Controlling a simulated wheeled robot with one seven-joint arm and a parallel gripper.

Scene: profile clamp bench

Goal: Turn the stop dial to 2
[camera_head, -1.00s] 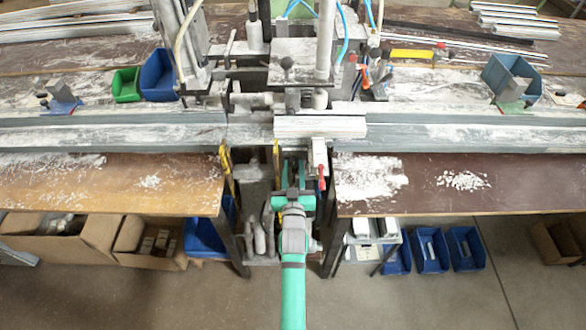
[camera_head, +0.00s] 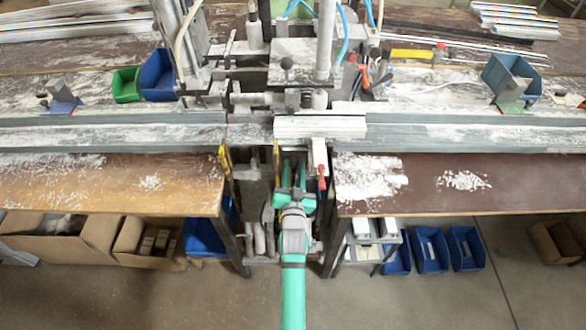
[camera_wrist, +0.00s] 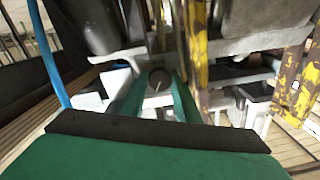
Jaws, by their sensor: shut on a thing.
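The stop dial (camera_wrist: 158,80) is a small dark round knob with a light pointer line, seen in the wrist view between my fingertips. My gripper (camera_wrist: 157,92) has its two green fingers on either side of the dial and is shut on it. The numbers around the dial are too small to read. In the head view my gripper (camera_head: 292,185) reaches into the gap between the two benches, below the clamp; the dial is hidden there.
A red-tipped lever (camera_head: 321,178) hangs just right of my gripper. Yellow worn uprights (camera_wrist: 197,60) stand close on the right in the wrist view. A white block (camera_head: 320,126) lies on the rail above. Brown bench tops (camera_head: 470,185) flank the gap.

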